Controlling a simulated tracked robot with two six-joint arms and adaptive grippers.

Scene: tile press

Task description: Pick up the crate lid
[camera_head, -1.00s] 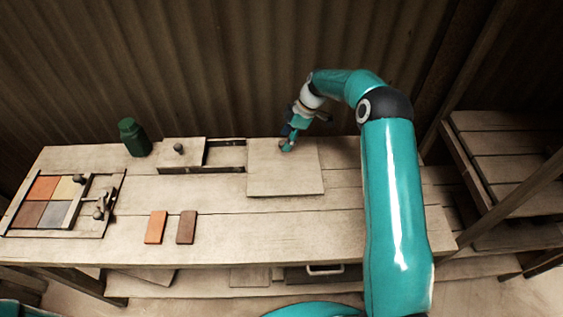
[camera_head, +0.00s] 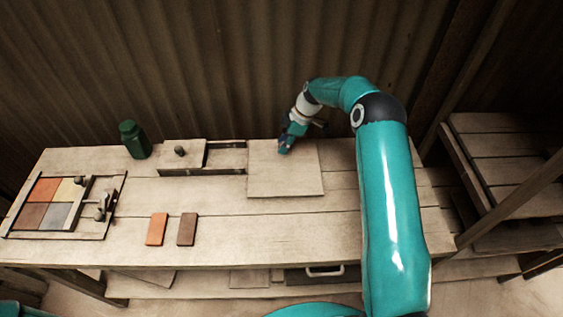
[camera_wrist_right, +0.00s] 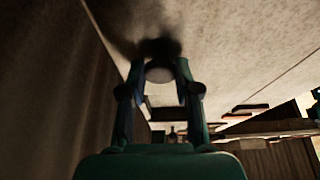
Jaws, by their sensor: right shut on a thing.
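The crate lid (camera_head: 286,176) seems to be the pale square board toward the back of the bench, right of the shallow crate (camera_head: 226,157). My right gripper (camera_head: 284,148) is over its back left part, pointing down. In the right wrist view my right gripper (camera_wrist_right: 160,68) has its fingers on both sides of a round knob (camera_wrist_right: 160,75), shut on it. The head view hides the knob behind the fingers. I cannot tell whether the board is raised. My left gripper is not in view.
A smaller board with a knob (camera_head: 180,151) covers the crate's left part. A green bottle (camera_head: 134,140) stands behind left. A tile frame (camera_head: 94,226) is far left. Orange (camera_head: 157,229) and brown (camera_head: 187,229) tiles lie in front. A corrugated wall rises close behind; the front right bench is clear.

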